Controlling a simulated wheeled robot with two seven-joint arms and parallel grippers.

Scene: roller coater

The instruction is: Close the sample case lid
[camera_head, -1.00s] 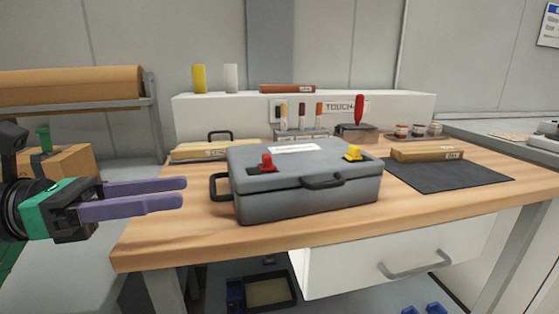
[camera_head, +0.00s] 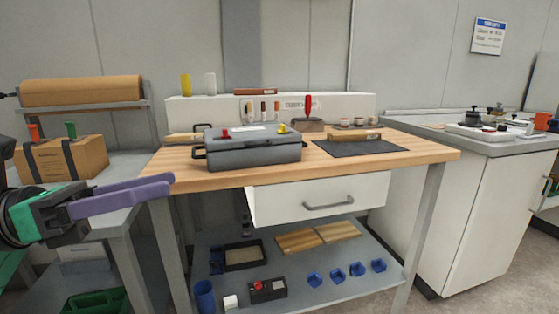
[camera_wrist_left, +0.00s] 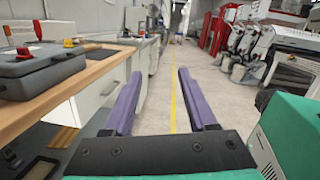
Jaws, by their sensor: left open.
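The grey sample case (camera_head: 252,152) sits on the wooden bench top at its left part, with its lid (camera_head: 250,134) down flat on the body. A red latch (camera_head: 225,133) and a yellow latch (camera_head: 283,129) stand up on the lid. The case also shows in the left wrist view (camera_wrist_left: 38,72), at the left edge. My left gripper (camera_head: 170,190) is open and empty, in front of the bench's left end and apart from the case. Its two purple fingers also show in the left wrist view (camera_wrist_left: 155,85). My right gripper is not in view.
A dark mat (camera_head: 345,149) with a wooden block lies right of the case. A white drawer (camera_head: 320,200) under the bench stands partly out. The lower shelf (camera_head: 340,290) holds blue cups and boxes. A cardboard box (camera_head: 60,157) stands at left. Floor is free at right.

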